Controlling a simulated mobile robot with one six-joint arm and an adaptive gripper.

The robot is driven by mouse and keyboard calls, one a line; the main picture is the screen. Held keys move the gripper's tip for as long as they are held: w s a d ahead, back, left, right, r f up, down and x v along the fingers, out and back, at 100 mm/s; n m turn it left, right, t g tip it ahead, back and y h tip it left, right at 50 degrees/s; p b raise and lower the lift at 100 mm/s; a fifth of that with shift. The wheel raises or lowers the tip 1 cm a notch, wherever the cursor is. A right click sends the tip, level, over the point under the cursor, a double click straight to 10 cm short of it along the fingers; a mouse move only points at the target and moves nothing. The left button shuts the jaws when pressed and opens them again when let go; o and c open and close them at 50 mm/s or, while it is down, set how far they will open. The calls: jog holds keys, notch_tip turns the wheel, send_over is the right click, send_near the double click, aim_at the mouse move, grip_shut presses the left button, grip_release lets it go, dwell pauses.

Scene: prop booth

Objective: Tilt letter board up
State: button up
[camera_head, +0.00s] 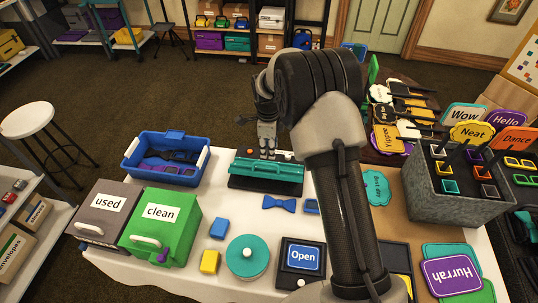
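A wide teal panel (268,170) on a dark green base lies on the white table, below the far end of my arm. It may be the letter board, but no letters can be made out on it. My gripper (267,153) points down at the panel's far edge. Whether it touches the panel cannot be told, and its fingertips are too small and partly hidden to show whether they are open. A black-framed board with a blue "Open" sign (306,258) lies on the table nearer to me, apart from my gripper.
A blue bin (137,154) stands left of the panel. A grey "used" box (84,223) and green "clean" box (193,218) stand front left. A blue bow tie (279,203) and round teal tin (236,272) lie nearer. A grey sign crate (435,203) stands right.

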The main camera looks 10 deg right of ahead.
notch_tip(320, 180, up, 6)
jog(key=shift+s, duration=0.15)
dwell(0.4)
jog(key=s+d+r+n+t, duration=0.25)
jog(key=s+r+n, duration=0.75)
jog(key=s+r, duration=0.65)
jog(key=s+d+r+n, duration=0.1)
jog(key=s+n, duration=0.4)
jog(key=s, duration=0.5)
jog(key=s+r+n+t, duration=0.1)
jog(key=s+n, duration=0.5)
jog(key=s, duration=0.4)
jog(key=shift+s+d+r+n, duration=0.2)
jog(key=shift+d+r+n, duration=0.1)
jog(key=shift+d+r, duration=0.1)
